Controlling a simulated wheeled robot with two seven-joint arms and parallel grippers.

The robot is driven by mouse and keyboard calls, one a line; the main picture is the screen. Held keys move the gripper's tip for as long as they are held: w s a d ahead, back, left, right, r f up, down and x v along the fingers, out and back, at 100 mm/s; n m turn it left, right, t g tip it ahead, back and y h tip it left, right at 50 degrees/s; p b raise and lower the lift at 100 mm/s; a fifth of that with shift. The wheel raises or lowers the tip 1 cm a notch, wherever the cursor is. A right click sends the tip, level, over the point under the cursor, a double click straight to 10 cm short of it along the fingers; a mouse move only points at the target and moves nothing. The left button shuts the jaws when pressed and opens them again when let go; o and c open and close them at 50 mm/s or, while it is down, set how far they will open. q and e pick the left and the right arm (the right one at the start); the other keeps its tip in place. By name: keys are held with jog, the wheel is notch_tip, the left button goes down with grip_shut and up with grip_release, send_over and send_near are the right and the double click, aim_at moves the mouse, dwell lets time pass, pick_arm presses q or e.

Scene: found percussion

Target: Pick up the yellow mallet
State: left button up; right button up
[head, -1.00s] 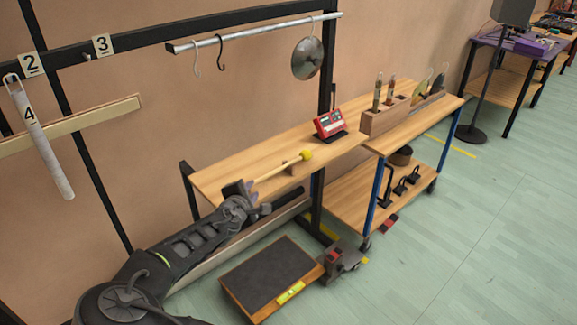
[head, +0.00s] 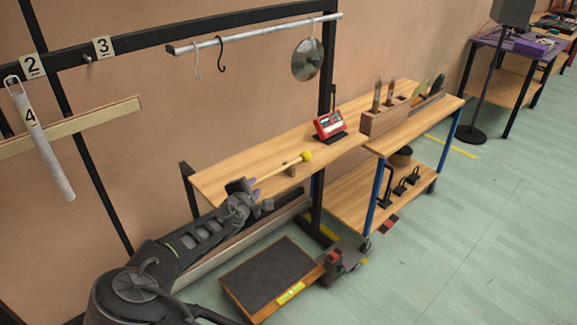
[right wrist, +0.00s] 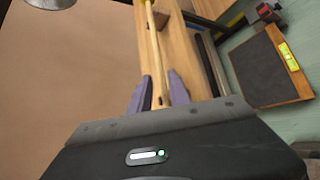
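The yellow mallet has a round yellow head (head: 306,156) and a thin pale wooden handle (head: 275,172). It lies over a small wooden block (head: 291,170) on the wooden shelf, with its handle end pointing left toward my right gripper. My right gripper (head: 243,187) is at the shelf's left front edge, at the handle's end. In the right wrist view, the two purple-grey fingers (right wrist: 159,92) stand apart, with the handle (right wrist: 152,45) running between them and a gap visible beside it. My left gripper is not in view.
The shelf (head: 235,174) also carries a red device (head: 329,124). A trolley (head: 412,130) with a wooden holder stands to the right. A dark-topped platform (head: 268,272) is on the floor below. A rail (head: 255,34) with hooks and a metal disc (head: 307,59) hangs above.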

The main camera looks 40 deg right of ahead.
aim_at(257, 183)
jog(key=p+x, duration=0.1)
jog(key=x, duration=0.4)
jog(key=shift+a, duration=0.1)
dwell(0.4)
grip_shut()
dwell(0.4)
